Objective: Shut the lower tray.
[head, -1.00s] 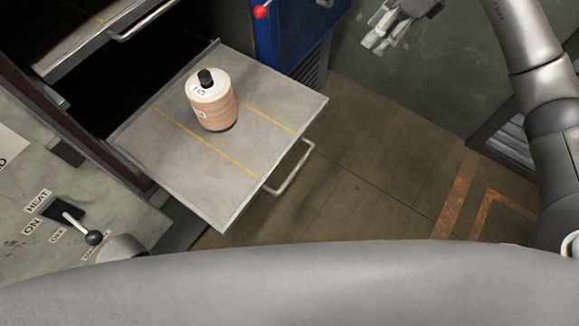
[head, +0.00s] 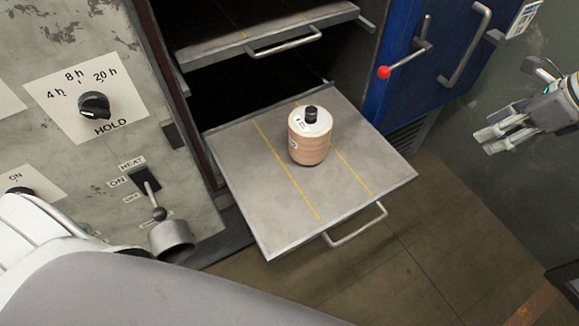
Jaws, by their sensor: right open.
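The lower tray (head: 255,205) is pulled far out of the dark oven opening. It is a flat grey plate with yellow lines and a metal bar handle (head: 357,226) on its front edge. My left gripper is not in view.
An upper tray (head: 215,48) with its own handle sits above the lower one. A blue cabinet (head: 400,100) with a red-knobbed lever (head: 384,72) stands to the right. A control panel (head: 40,130) with a dial and HEAT switch (head: 146,180) is at the left. Floor in front of the tray is clear.

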